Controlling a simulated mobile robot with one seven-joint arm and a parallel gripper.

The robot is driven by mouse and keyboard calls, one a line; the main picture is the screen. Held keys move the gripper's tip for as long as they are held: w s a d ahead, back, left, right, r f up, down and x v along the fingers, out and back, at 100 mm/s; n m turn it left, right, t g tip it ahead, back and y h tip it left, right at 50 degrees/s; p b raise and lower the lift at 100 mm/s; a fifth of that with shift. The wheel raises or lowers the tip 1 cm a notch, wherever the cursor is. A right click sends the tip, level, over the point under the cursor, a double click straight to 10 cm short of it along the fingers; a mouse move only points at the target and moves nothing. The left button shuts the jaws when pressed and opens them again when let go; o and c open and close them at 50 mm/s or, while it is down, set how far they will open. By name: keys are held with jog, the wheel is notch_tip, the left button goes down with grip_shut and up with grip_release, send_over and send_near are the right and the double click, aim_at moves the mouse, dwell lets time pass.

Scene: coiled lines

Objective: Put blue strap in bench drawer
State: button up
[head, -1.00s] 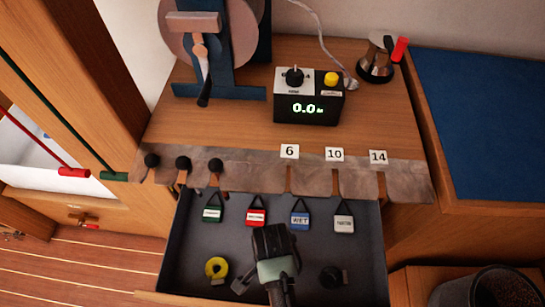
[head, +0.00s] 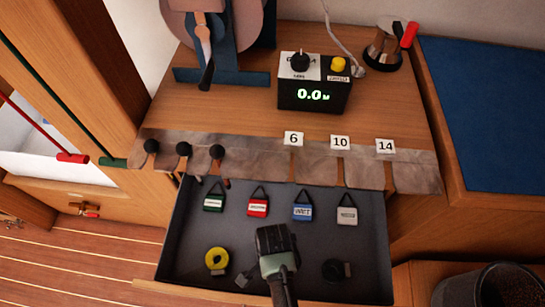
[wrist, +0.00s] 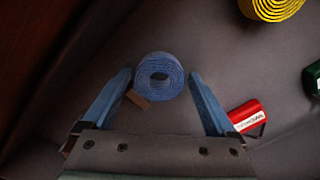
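The blue strap (wrist: 158,77) is a rolled coil with a small brown tab at its lower left. It appears to rest on the grey floor of the open bench drawer (head: 190,230). My gripper (wrist: 160,80) is open, with one blue finger on each side of the coil and a small gap at each side. I cannot tell how far the fingertips are above the drawer floor. In the head view my gripper is over the middle of the drawer and hides the strap.
The drawer also holds a yellow coil (head: 216,260), a black coil (head: 335,271) and several coloured tags, including a red one (head: 258,203). The bench edge with its slotted metal strip (head: 320,165) overhangs the back. A control box (head: 313,85) stands on the bench.

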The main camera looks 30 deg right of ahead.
jog(key=shift+o, duration=0.2)
notch_tip(320, 180, up, 12)
jog(key=p, duration=0.3)
jog(key=shift+r, duration=0.15)
jog(key=shift+p, duration=0.3)
